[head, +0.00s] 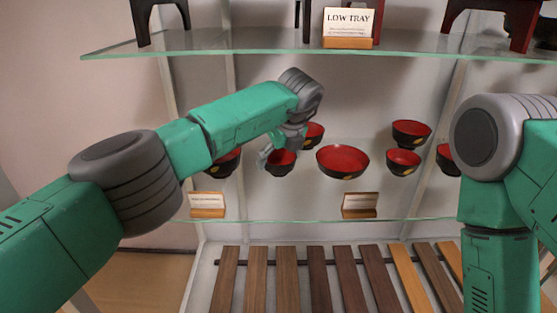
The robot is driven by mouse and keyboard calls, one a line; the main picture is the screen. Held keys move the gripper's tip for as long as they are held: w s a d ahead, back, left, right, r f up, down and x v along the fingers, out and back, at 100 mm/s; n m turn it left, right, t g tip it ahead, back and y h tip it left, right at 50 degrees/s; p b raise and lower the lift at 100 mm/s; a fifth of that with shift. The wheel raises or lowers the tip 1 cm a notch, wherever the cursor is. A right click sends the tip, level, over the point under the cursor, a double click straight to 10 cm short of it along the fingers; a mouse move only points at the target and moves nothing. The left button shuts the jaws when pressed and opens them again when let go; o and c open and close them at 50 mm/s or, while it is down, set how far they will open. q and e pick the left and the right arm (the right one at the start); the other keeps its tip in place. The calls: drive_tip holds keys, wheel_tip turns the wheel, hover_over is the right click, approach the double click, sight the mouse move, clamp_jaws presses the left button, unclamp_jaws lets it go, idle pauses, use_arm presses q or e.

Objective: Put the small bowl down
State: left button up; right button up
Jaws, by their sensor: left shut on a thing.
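The small bowl (281,168), dark outside and red inside, is at my left gripper (267,156) in the head view. The gripper is shut on its rim, seen from behind the wrist, which hides part of the grip. The bowl is upright, at about the level of the other bowls on the glass shelf (285,221). I cannot tell whether its base touches the glass. My right gripper is out of view; only my right arm shows at the right.
A wide bowl (343,163) stands just right of the held bowl. Another bowl (314,134) is close behind, and one (225,166) is partly hidden at left. More bowls (403,162) stand at right. Two label cards (359,202) are near the front edge. An upper glass shelf (240,43) hangs above.

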use_arm(q)
drive_tip(key=o, duration=1.2)
drive_tip(key=shift+f+b, duration=0.25)
drive_tip(key=shift+b, duration=0.25)
drive_tip(key=shift+f+b, duration=0.15)
drive_tip(key=shift+b, duration=0.4)
drive_tip(key=p+v, duration=0.3)
drive_tip(key=v, duration=0.3)
drive_tip(key=shift+s+d, duration=0.2)
drive_tip(key=shift+s, duration=0.1)
drive_tip(key=s+d+p, duration=0.1)
drive_tip(key=s, duration=0.1)
drive_tip(key=s+d+p, duration=0.1)
drive_tip(key=s+d, duration=0.1)
drive_tip(key=s, duration=0.1)
drive_tip(key=s+d+p, duration=0.1)
drive_tip(key=s, duration=0.2)
drive_tip(key=shift+s+d+f, duration=0.1)
drive_tip(key=shift+s+d, duration=0.15)
drive_tip(key=shift+d, duration=0.1)
drive_tip(key=shift+s+d+f, duration=0.15)
drive_tip(key=shift+s+d, duration=0.25)
drive_tip(key=shift+s, duration=0.25)
